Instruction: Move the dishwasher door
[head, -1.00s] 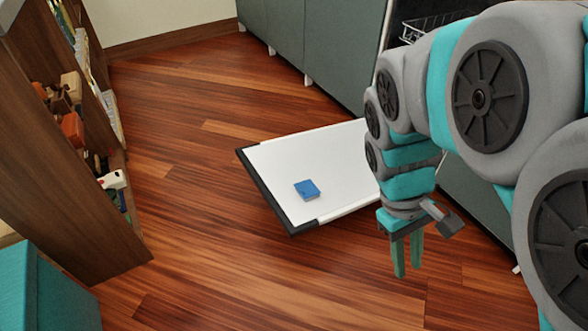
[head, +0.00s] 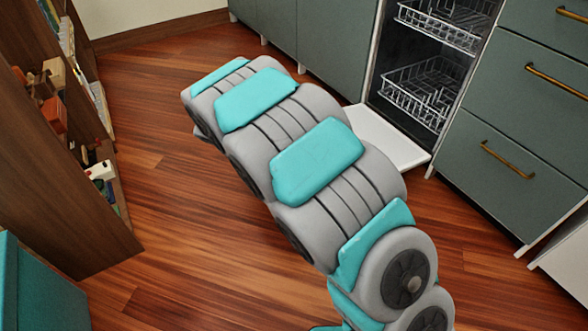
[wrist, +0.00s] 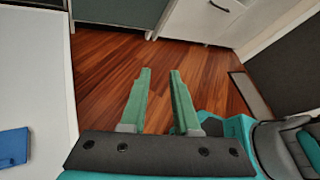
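The dishwasher door (head: 385,137) is a white panel, folded down low over the floor. My arm hides most of it in the head view. In the wrist view the white door (wrist: 38,75) fills the left side, with a blue block (wrist: 14,147) lying on it. My gripper (wrist: 160,72) is open and empty, its green fingers apart over the wooden floor beside the door. It is apart from the door's edge and hidden in the head view. The open dishwasher (head: 418,75) shows two wire racks inside.
Green-grey drawers with brass handles (head: 515,110) stand right of the dishwasher, and cabinets (head: 338,45) stand to its left. A brown bookshelf (head: 60,160) with items stands at the left. The wooden floor (head: 160,200) between is clear.

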